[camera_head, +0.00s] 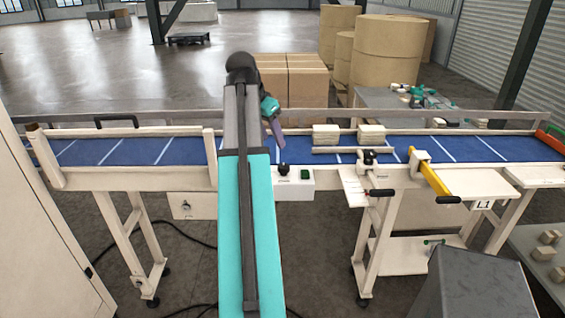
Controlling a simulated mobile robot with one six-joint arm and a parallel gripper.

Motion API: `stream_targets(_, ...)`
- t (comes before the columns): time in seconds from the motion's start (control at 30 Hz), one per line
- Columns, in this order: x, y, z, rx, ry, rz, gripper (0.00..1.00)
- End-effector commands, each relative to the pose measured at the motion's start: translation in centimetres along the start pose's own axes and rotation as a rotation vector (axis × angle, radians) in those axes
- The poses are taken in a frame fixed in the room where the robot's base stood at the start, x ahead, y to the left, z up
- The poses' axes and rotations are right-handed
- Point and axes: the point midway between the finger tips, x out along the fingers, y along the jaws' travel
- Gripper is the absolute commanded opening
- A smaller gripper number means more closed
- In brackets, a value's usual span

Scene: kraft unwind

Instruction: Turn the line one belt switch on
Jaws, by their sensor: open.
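A white control box (300,187) is fixed to the front of the blue conveyor belt (185,150), just right of my arm. It carries a black knob (283,170) and a dark green button (305,174). A second white box (200,207) with a small dark knob (186,205) hangs lower, left of my arm. I cannot tell from labels which one is the line one switch. An "L1" label (482,205) is on the right part of the frame. My gripper (279,149) is small and partly hidden by my arm. It is open, above the belt behind the black knob.
Stacks of kraft pieces (326,134) lie on the belt. A grey box (475,285) stands front right, a white cabinet (45,230) at left.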

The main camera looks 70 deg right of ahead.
Motion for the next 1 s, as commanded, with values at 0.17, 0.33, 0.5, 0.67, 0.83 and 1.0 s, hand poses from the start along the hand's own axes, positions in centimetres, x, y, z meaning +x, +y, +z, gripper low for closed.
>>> stream_targets(0.17,1.4,0.1,0.0,0.000,-0.002,0.002,0.51)
stream_targets(0.33,3.1,0.1,0.1,0.000,-0.002,0.002,0.51)
stream_targets(0.5,4.8,0.1,0.1,0.000,-0.002,0.002,0.51)
stream_targets(0.67,6.4,0.1,0.0,0.000,-0.002,0.002,0.51)
stream_targets(0.83,8.0,0.1,0.0,0.000,-0.002,0.002,0.51)
stream_targets(1.0,9.7,0.1,0.0,0.000,-0.002,0.002,0.51)
